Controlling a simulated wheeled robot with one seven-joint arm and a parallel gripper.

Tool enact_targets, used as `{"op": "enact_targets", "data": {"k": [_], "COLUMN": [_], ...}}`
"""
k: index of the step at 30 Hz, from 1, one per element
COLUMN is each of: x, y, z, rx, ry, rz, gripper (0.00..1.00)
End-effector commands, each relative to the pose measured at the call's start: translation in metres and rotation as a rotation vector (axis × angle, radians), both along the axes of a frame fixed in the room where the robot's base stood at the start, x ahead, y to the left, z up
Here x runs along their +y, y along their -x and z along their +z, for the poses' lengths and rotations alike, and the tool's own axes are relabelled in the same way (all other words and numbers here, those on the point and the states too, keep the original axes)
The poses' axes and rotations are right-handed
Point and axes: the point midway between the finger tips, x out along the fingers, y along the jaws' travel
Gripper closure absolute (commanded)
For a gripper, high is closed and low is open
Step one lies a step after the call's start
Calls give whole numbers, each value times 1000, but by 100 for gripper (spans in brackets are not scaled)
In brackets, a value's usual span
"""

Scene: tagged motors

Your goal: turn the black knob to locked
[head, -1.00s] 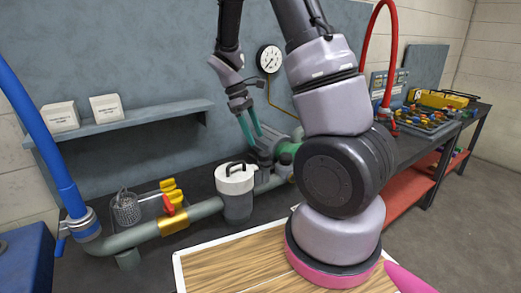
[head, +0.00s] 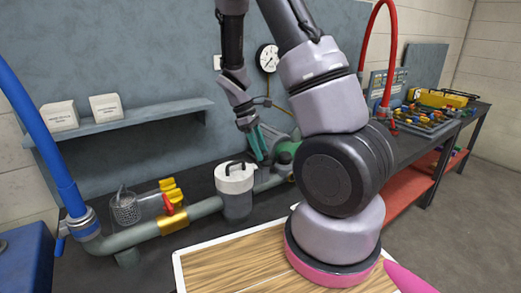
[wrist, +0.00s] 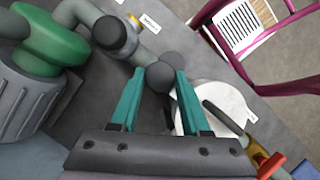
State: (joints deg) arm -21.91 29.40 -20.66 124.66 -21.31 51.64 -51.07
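A dark two-lobed knob (wrist: 160,76), which looks like the black knob, shows in the wrist view on the grey pipework. My gripper (wrist: 158,72) has its two teal fingers apart, with the knob between and just beyond their tips. The right fingertip is very close to the knob; I cannot tell if it touches. In the head view my gripper (head: 257,158) points down behind the white-lidded grey pot (head: 236,190). The knob is not clear there, and no locked marking can be read.
The pot's white lid (wrist: 213,107) with its black handle is close to the right finger. A green-collared fitting (wrist: 48,42) and a dark round cap (wrist: 115,37) stand left. A yellow valve with a red handle (head: 170,210) sits on the pipe. A shelf (head: 130,118) holds two white boxes.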

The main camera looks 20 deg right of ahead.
Motion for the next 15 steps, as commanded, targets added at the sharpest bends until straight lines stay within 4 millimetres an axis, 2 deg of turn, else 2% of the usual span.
{"op": "enact_targets", "data": {"k": [8,15], "x": [0,-2], "y": [-1,-2], "z": [0,0], "rx": [-1,-1], "ry": [0,1], "rz": [-38,-172], "gripper": [100,100]}}
